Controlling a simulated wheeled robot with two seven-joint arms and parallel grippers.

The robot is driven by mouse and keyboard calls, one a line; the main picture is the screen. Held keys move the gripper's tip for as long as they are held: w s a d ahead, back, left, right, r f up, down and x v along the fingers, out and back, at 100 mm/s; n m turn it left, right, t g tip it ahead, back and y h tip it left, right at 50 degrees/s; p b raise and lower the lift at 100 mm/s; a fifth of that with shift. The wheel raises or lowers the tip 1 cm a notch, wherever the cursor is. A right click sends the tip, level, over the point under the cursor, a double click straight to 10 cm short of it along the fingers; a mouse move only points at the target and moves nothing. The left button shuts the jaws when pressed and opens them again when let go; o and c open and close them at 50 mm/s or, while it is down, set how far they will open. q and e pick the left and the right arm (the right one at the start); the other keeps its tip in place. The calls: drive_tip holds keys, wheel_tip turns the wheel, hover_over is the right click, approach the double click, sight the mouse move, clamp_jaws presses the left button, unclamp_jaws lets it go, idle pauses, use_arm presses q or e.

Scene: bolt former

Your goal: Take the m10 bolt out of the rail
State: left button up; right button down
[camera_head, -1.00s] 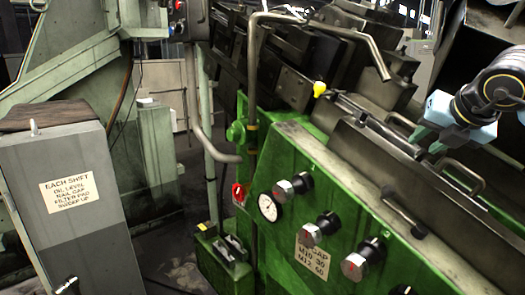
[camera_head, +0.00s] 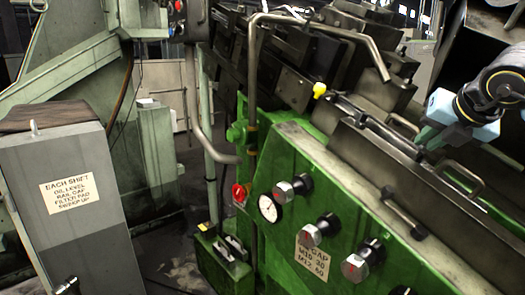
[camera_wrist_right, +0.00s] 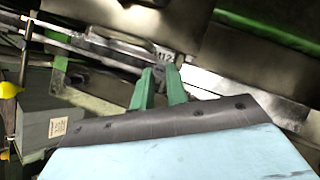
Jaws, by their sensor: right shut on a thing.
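My right gripper (camera_head: 427,137) is at the upper end of the green machine, low over the rail (camera_head: 372,122). Its teal fingers point down and are close together. In the right wrist view the fingertips (camera_wrist_right: 160,74) meet at the rail (camera_wrist_right: 112,58), just below a metal piece with a marking that looks like M12 (camera_wrist_right: 165,53). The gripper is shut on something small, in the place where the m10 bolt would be. The bolt itself is hidden by the fingers and too small to make out. My left gripper is not in view.
A long metal cover with handles (camera_head: 463,172) lies beside the rail. A bent pipe (camera_head: 330,30) arches over the machine, with a yellow knob (camera_head: 319,90) below it. Several knobs and a gauge (camera_head: 268,208) are on the front. A grey cabinet (camera_head: 70,240) stands left.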

wheel_tip(320, 180, up, 6)
drive_tip(key=s+d+p, duration=0.1)
drive_tip(key=s+p, duration=0.1)
drive_tip(key=shift+d+r+p, duration=0.2)
drive_tip(key=shift+d+p, duration=0.15)
drive_tip(key=shift+p, duration=0.05)
idle(0.5)
idle(0.4)
